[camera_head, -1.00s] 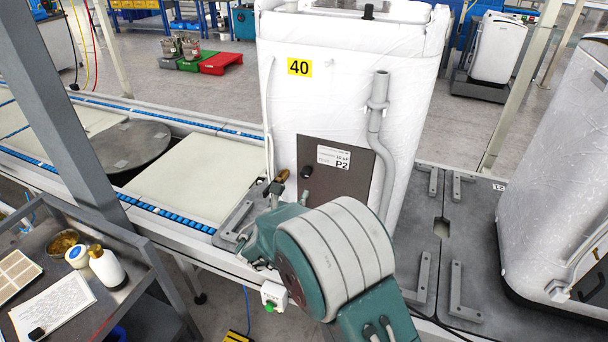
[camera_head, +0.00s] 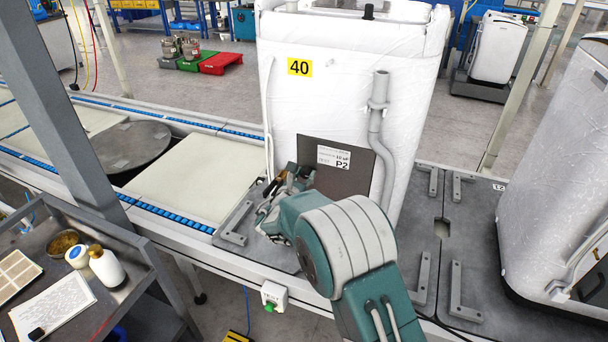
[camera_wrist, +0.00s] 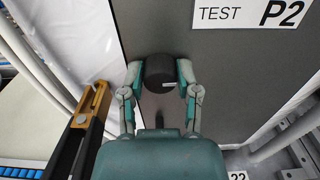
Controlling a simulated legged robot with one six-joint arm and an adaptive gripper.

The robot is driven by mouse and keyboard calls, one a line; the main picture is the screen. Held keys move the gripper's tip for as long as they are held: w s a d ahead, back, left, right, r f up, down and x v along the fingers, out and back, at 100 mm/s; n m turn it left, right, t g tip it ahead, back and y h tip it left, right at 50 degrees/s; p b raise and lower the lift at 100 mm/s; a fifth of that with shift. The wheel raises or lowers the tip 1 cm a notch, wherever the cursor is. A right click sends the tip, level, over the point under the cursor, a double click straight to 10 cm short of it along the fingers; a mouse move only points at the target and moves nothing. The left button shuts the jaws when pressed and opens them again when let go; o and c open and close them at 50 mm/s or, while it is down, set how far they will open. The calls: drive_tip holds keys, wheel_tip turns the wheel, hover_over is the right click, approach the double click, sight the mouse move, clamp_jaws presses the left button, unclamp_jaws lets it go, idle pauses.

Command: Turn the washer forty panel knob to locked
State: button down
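The washer numbered 40 (camera_head: 335,105) is a white, wrapped machine with a dark grey panel (camera_head: 330,184) labelled P2 on its near side. The panel also shows in the wrist view (camera_wrist: 225,60). A round black knob (camera_wrist: 160,72) with a short white mark pointing right is on the panel. My gripper (camera_wrist: 160,76) has one finger on each side of the knob, very close to it. I cannot tell whether both fingers touch it. In the head view my gripper (camera_head: 290,180) is at the panel's left part and hides the knob there.
A brass-coloured and black fitting (camera_wrist: 85,105) stands close left of my gripper. A grey pipe (camera_head: 379,130) runs down the washer, right of the panel. A white box with a green button (camera_head: 274,294) is on the conveyor's front edge. Another wrapped washer (camera_head: 560,190) stands at right.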

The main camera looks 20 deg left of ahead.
idle(0.4)
drive_tip(key=m, duration=0.4)
drive_tip(key=shift+m, duration=0.4)
drive_tip(key=m, duration=0.9)
drive_tip(key=shift+d+f+m, duration=0.1)
drive_tip(key=shift+f+m, duration=0.05)
drive_tip(key=shift+m, duration=0.25)
drive_tip(key=shift+f+m, duration=0.15)
drive_tip(key=shift+m, duration=1.55)
drive_tip(key=shift+d+f, duration=0.1)
drive_tip(key=shift+c, duration=1.7)
unclamp_jaws()
drive_tip(key=shift+s+r, duration=0.1)
drive_tip(key=shift+r, duration=0.1)
